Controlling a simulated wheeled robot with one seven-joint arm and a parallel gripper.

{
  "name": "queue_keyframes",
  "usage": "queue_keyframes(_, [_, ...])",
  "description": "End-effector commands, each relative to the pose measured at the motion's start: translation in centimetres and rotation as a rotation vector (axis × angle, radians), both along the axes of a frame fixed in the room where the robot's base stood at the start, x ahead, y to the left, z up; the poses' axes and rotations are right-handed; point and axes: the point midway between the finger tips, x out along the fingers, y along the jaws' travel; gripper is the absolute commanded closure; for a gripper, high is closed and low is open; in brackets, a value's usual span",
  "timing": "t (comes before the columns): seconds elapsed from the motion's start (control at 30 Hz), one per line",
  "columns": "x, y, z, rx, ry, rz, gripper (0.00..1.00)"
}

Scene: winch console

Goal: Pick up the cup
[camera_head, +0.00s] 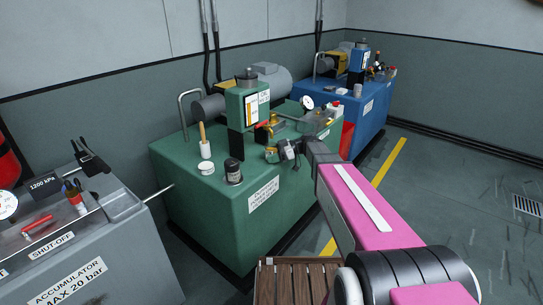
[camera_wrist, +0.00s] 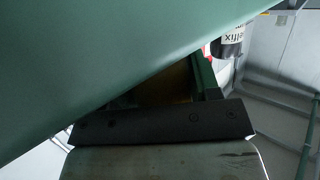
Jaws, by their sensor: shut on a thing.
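My gripper (camera_head: 288,151) is at the right front edge of the green unit's top, at the end of my pink arm. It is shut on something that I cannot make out. A small brass-and-grey piece (camera_head: 272,155) shows right at its tip; I cannot tell whether it is held or fixed. In the wrist view a dark bar and a green surface (camera_wrist: 90,50) fill most of the picture and hide the grip. A small white container (camera_head: 206,167) stands on the green top, left of my gripper, with a wooden-handled tool beside or in it. I cannot identify the cup for sure.
A black labelled can (camera_head: 233,172) stands near the green unit's (camera_head: 180,160) front edge; a labelled can also shows in the wrist view (camera_wrist: 230,40). Brass fittings, a gauge and an upright block stand behind. A grey accumulator unit (camera_head: 110,265) is at left, a slatted wooden pallet (camera_head: 297,285) in front.

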Motion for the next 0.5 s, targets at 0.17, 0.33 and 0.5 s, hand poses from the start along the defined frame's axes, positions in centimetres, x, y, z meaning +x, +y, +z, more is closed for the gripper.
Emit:
queue_keyframes(0.17, [0.0,0.0,0.3,0.0,0.0,0.0,0.73])
queue_keyframes(0.33, [0.0,0.0,1.0,0.0,-0.001,0.0,0.73])
queue_keyframes(0.5, [0.0,0.0,2.0,0.0,-0.001,0.0,0.73])
